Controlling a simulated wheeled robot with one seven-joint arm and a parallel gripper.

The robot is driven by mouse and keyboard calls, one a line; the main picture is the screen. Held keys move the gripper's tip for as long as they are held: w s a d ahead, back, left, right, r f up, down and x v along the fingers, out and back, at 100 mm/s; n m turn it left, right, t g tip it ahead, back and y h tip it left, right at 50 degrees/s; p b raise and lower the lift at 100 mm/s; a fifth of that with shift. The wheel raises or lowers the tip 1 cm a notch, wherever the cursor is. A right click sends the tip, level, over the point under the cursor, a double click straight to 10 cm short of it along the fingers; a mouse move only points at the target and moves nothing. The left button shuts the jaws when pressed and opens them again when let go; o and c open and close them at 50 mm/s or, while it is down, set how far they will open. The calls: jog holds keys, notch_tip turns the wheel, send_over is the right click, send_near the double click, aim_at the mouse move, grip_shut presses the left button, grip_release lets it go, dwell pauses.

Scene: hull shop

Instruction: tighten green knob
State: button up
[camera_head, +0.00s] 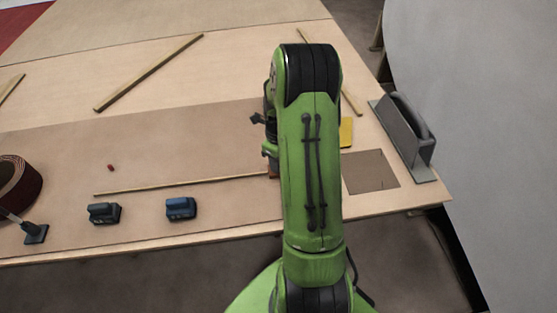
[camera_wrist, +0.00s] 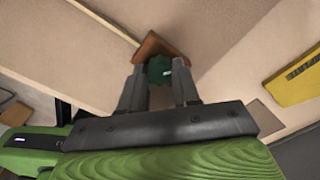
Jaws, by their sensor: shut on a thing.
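The green knob (camera_wrist: 158,69) shows in the wrist view between the two fingertips of my gripper (camera_wrist: 160,78). My gripper is shut on the knob, with one grey finger on each side. The knob sits against a brown angled block (camera_wrist: 152,46) just beyond the fingertips. In the head view my green arm hides the knob and my fingers. A small brown edge of the block (camera_head: 273,166) shows left of the arm there.
A blue-topped block (camera_head: 181,208) and a dark block (camera_head: 104,213) stand near the front edge. A thin wooden strip (camera_head: 180,184) runs left of my arm. A grey handled tool (camera_head: 408,138) stands at the right edge. A yellow piece (camera_head: 346,132) lies behind my arm.

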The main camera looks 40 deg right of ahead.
jog(key=o, duration=1.1)
jog(key=shift+c, duration=0.2)
jog(key=shift+r, duration=0.15)
notch_tip(320, 180, up, 16)
jog(key=p, duration=0.4)
jog(key=shift+f, duration=0.25)
